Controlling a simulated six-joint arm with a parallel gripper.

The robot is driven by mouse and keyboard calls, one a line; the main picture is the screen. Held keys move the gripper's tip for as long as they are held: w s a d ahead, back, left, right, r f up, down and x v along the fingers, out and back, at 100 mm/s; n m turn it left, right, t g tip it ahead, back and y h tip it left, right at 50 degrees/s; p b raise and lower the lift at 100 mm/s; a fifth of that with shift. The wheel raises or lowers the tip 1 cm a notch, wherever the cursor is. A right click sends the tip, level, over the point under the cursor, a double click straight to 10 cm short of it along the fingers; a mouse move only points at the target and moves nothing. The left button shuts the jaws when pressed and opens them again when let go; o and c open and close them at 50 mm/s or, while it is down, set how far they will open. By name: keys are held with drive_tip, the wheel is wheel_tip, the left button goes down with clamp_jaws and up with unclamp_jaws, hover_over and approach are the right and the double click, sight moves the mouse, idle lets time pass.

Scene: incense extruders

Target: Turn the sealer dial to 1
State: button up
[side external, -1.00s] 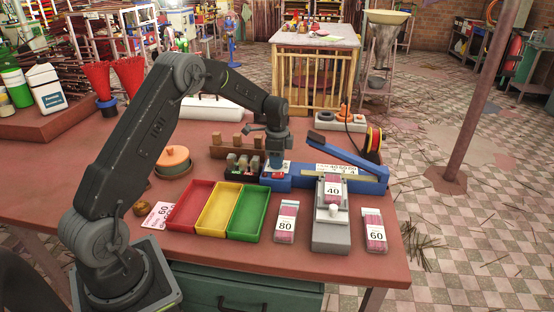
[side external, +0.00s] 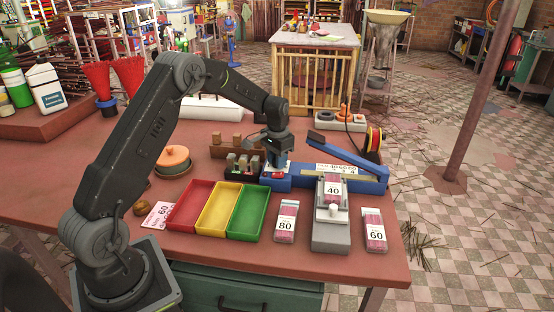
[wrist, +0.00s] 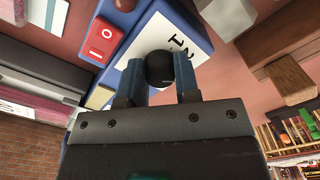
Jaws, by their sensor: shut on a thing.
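The blue sealer (side external: 345,178) stands on the right part of the table, its long arm raised at an angle. In the wrist view its blue body (wrist: 131,48) carries a white dial plate (wrist: 166,38) with printed numbers, partly covered. The black round dial knob (wrist: 160,68) sits between the fingers of my gripper (wrist: 172,80), which is shut on it. In the side view my gripper (side external: 277,168) points down over the left end of the sealer and hides the knob. A red switch (wrist: 103,38) is beside the plate. The pointer's setting cannot be read.
Red, yellow and green trays (side external: 246,213) lie in front. Packs marked 80 (side external: 286,222) and 60 (side external: 374,231) flank a grey scale (side external: 331,232) bearing a pack marked 40 (side external: 333,189).

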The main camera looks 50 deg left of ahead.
drive_tip(key=n, duration=0.6)
drive_tip(key=shift+w+r+n, duration=0.1)
drive_tip(key=shift+n, duration=0.2)
drive_tip(key=n, duration=0.6)
drive_tip(key=shift+n, duration=0.3)
drive_tip(key=o, duration=0.9)
wheel_tip(320, 180, up, 14)
drive_tip(key=shift+f, duration=0.1)
idle(0.3)
